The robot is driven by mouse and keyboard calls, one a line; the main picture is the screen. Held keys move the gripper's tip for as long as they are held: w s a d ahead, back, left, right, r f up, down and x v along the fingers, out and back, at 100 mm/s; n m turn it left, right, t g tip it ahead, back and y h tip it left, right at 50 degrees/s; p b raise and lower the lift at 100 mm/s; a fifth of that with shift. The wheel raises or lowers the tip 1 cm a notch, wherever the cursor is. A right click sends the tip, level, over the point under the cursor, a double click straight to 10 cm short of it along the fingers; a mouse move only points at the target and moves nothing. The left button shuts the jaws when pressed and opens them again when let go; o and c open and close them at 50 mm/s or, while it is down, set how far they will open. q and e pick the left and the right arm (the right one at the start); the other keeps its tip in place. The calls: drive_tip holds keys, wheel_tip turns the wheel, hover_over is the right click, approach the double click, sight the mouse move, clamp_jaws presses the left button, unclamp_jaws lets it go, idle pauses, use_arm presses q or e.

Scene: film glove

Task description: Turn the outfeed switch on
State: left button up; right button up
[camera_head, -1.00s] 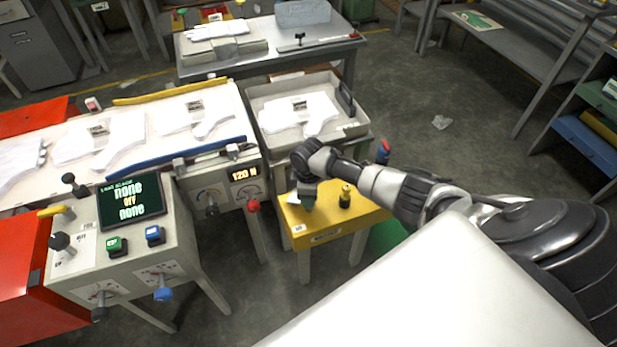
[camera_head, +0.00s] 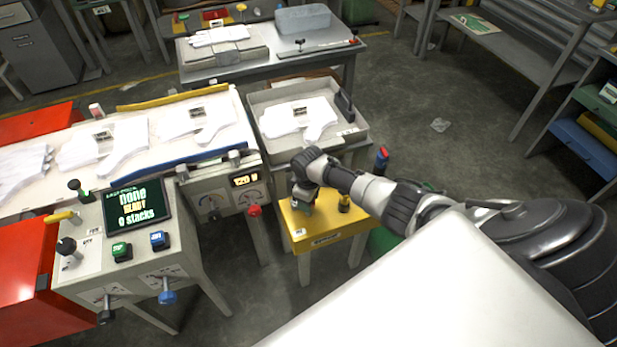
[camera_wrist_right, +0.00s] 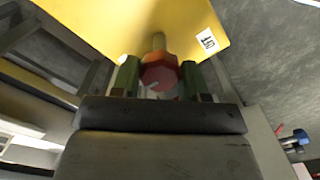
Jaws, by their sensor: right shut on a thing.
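The yellow switch box (camera_head: 345,230) stands on legs at the middle of the head view, with a small white label on its front. My right gripper (camera_head: 302,205) is at the left part of its top. In the right wrist view the gripper (camera_wrist_right: 160,80) is shut, its two greenish fingers on either side of a red knob (camera_wrist_right: 158,74) on a short brassy stem at the yellow box (camera_wrist_right: 120,25). The head view hides the knob behind my gripper. My left gripper is not in view.
The white-topped conveyor (camera_head: 130,115) and grey control panel (camera_head: 85,262) are left. Open floor lies at right.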

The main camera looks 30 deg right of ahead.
drive_tip(key=o, duration=0.9)
drive_tip(key=shift+o, duration=0.2)
drive_tip(key=shift+r, duration=0.1)
wheel_tip(320, 180, up, 11)
drive_tip(key=p, duration=0.1)
drive_tip(key=shift+f, duration=0.2)
